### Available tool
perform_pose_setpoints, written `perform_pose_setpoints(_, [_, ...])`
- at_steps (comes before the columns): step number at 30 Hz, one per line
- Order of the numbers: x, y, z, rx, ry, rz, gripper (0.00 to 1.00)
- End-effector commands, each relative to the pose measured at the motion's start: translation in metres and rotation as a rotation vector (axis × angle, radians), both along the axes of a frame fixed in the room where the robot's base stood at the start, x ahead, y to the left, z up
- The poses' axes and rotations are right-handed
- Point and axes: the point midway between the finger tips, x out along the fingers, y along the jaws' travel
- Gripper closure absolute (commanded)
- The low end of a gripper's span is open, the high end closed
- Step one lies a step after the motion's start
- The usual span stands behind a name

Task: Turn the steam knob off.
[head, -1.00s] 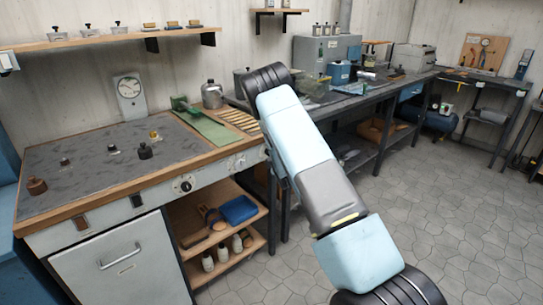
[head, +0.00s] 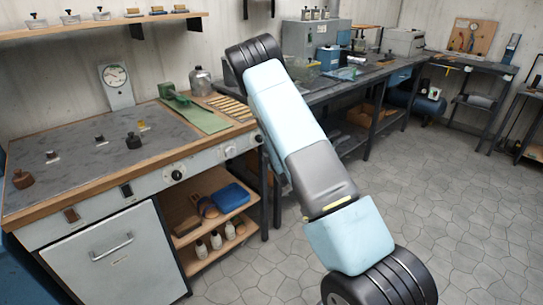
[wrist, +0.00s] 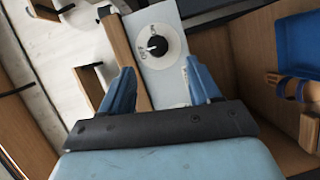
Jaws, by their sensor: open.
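In the wrist view the knob (wrist: 158,46) is small and black on a round white plate, fixed to a pale panel below a wooden edge. The knob appears beyond the fingertips, with no visible contact. In the head view a pale round dial (head: 230,151) and a black knob (head: 177,175) sit on the bench front; I cannot tell surely which is the wrist view's knob. My gripper is hidden there.
A cabinet door (head: 115,255) is at left. The worktop holds a gauge (head: 116,82) and a green tool (head: 178,97). The tiled floor at right is clear.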

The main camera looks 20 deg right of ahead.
Motion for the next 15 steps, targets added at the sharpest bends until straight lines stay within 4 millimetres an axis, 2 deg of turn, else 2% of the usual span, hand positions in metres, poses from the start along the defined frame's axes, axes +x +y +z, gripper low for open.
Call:
perform_pose_setpoints(1, [-0.010, -0.001, 0.000, 0.000, 0.002, 0.000, 0.38])
perform_pose_setpoints(6, [-0.036, -0.002, 0.002, 0.000, 0.003, 0.000, 0.38])
perform_pose_setpoints(15, [-0.052, -0.003, 0.004, 0.000, 0.001, 0.002, 0.38])
